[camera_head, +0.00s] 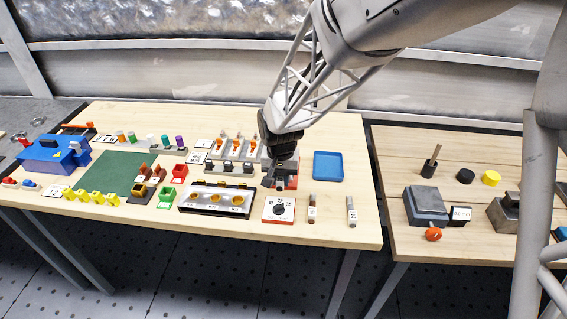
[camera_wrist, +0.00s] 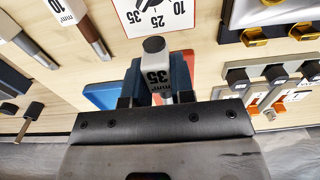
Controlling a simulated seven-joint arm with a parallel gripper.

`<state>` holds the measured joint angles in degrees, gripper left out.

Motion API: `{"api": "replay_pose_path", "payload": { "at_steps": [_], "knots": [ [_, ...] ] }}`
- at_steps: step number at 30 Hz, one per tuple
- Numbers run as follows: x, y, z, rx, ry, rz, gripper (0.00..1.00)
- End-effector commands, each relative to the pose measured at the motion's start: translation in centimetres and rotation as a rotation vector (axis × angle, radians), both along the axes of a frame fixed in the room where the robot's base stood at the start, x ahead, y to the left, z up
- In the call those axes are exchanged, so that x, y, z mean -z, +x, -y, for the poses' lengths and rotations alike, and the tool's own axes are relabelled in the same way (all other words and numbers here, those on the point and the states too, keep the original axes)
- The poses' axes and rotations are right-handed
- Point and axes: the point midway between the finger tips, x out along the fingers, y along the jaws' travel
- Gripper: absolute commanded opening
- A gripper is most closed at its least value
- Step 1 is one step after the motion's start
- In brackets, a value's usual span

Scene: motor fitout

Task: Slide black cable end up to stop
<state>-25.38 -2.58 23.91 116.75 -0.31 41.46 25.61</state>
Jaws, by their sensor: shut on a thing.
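My gripper (camera_wrist: 155,80) is shut on a short piece with a pale sleeve marked 35 mm² (camera_wrist: 158,75) and a dark rounded end (camera_wrist: 153,45). I take this as the black cable end; it sits between the two blue-grey fingers. In the head view my gripper (camera_head: 281,176) is low at the right part of the table, just behind the dial card.
The dial card (camera_head: 279,209) lies in front, with two loose marked cable pieces (camera_head: 312,208) (camera_head: 351,211) to its right. A blue tray (camera_head: 328,165) is right of my gripper. A black-edged panel with gold cups (camera_head: 217,198) and grey terminals with orange parts (camera_head: 238,146) stand to the left.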

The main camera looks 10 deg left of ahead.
Motion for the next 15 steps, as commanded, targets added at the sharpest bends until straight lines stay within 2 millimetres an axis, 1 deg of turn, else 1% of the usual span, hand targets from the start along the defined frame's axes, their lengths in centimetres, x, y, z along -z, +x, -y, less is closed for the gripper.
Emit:
{"api": "replay_pose_path", "payload": {
  "at_steps": [15],
  "knots": [
    [3.0,0.1,0.0,0.0,0.0,-0.001,0.0]
  ]
}}
